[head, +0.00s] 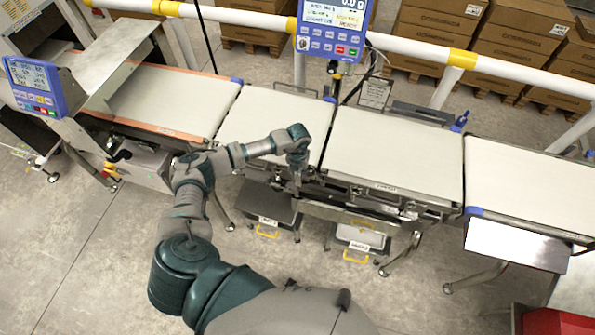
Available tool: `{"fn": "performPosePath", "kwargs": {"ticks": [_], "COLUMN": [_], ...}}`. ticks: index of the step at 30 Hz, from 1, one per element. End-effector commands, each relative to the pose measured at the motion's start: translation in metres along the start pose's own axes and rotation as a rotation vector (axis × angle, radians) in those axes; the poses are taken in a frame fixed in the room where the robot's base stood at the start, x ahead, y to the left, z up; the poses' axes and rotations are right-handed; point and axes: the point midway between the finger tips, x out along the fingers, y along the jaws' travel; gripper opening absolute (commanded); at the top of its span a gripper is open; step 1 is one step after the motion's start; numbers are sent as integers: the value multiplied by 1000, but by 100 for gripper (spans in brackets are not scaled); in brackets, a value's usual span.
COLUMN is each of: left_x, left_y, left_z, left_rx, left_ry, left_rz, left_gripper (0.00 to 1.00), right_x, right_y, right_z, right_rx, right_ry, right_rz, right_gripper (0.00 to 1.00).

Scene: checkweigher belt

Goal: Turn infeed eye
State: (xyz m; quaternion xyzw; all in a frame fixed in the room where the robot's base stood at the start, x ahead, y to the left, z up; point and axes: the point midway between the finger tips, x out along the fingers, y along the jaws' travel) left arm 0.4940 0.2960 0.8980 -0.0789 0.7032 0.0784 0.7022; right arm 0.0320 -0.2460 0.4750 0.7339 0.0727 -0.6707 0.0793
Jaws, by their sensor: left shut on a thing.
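My left arm reaches up from the bottom of the head view to the front edge of the belt line. My left gripper (297,182) points down at the front side, by the gap between the two middle belts. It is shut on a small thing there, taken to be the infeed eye. The eye is hidden by the fingers and too small to make out, so its angle cannot be told. My right gripper is not in view.
Several pale belts run across the view, including the second belt (270,112) and the third belt (395,150). A blue display (333,28) stands behind them, another (38,88) at left. Under-belt bins (360,238) stand below. A white and yellow rail (420,52) runs behind.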

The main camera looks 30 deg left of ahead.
Motion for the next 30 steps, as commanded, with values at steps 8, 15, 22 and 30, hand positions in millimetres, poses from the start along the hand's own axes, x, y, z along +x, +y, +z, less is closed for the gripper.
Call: {"fn": "performPosePath", "kwargs": {"ticks": [8,15,22,30], "left_x": [-2,-2,-2,-12], "left_y": [0,0,0,0], "left_z": [3,3,1,1], "left_rx": [-16,-15,-14,-13], "left_ry": [-9,-9,-6,-7], "left_rz": [0,0,0,-1], "left_gripper": [0,36,54,54], "right_x": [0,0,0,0], "right_y": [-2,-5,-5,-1], "right_z": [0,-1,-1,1], "right_rx": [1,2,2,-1], "right_ry": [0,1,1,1], "right_rz": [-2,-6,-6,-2], "right_gripper": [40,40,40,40]}}
